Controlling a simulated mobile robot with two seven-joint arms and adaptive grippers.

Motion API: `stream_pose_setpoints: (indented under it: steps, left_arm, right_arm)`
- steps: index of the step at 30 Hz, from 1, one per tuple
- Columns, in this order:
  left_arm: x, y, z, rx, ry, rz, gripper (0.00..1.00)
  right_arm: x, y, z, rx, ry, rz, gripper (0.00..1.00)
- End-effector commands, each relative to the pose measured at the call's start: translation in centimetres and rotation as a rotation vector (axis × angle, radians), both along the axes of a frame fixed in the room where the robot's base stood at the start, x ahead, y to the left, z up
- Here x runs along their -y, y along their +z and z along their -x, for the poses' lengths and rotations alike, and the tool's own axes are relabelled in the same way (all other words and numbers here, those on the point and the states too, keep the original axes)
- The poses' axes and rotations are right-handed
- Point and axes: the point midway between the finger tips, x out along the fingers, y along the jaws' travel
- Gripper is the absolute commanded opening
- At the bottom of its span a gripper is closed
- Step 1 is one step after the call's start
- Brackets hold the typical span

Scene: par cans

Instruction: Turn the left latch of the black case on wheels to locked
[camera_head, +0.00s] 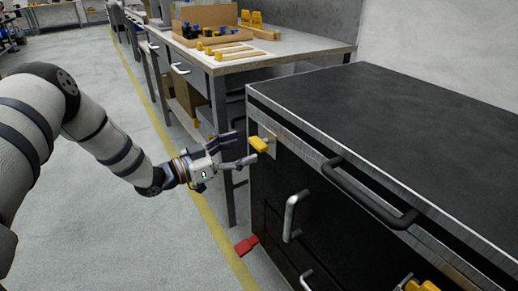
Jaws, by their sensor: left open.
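The black case (415,115) fills the right side, with a dark top and metal edge trim. Its left latch (258,145) is a yellow handle on a metal plate near the front's upper left corner. The handle sticks out from the front, pointing somewhat left; whether it counts as locked I cannot tell. My left gripper (241,150) is open beside the latch, its fingertips just left of the yellow handle. Whether they touch it I cannot tell. Another yellow latch (421,286) shows partly at the bottom edge. My right gripper is out of view.
A black bar handle (368,192) and a metal handle (291,215) stick out from the case front. A red part (246,245) sits low at its left corner. A workbench (285,48) with wooden pieces stands behind. The floor (110,225) on the left is clear.

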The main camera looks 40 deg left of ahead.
Motion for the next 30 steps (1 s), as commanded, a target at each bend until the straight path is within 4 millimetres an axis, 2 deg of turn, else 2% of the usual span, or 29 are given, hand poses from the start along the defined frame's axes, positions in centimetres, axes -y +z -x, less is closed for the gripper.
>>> stream_pose_setpoints:
  steps: [3,7,11,17,20,24,30]
  left_arm:
    - [1.1,-0.4,-2.5,-0.002,-0.002,-0.001,0.73]
    - [1.8,-0.3,-4.3,-0.004,0.0,-0.001,0.73]
    - [2.2,-0.2,-5.0,-0.004,0.0,0.001,0.73]
    - [2.2,-0.1,-5.1,-0.003,0.0,0.001,0.73]
    - [2.2,-0.1,-5.1,-0.004,0.0,0.001,0.55]
    - [2.2,-0.1,-5.1,-0.004,0.001,0.001,0.25]
    - [2.2,-0.1,-5.1,-0.002,0.0,-0.004,0.25]
  right_arm:
    - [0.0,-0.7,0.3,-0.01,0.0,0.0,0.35]
    - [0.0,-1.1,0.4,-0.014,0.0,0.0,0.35]
    - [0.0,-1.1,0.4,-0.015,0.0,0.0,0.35]
    - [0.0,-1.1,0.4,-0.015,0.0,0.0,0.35]
    - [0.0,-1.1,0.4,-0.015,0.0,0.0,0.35]
    - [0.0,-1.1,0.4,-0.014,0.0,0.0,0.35]
    - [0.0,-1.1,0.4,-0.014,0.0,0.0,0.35]
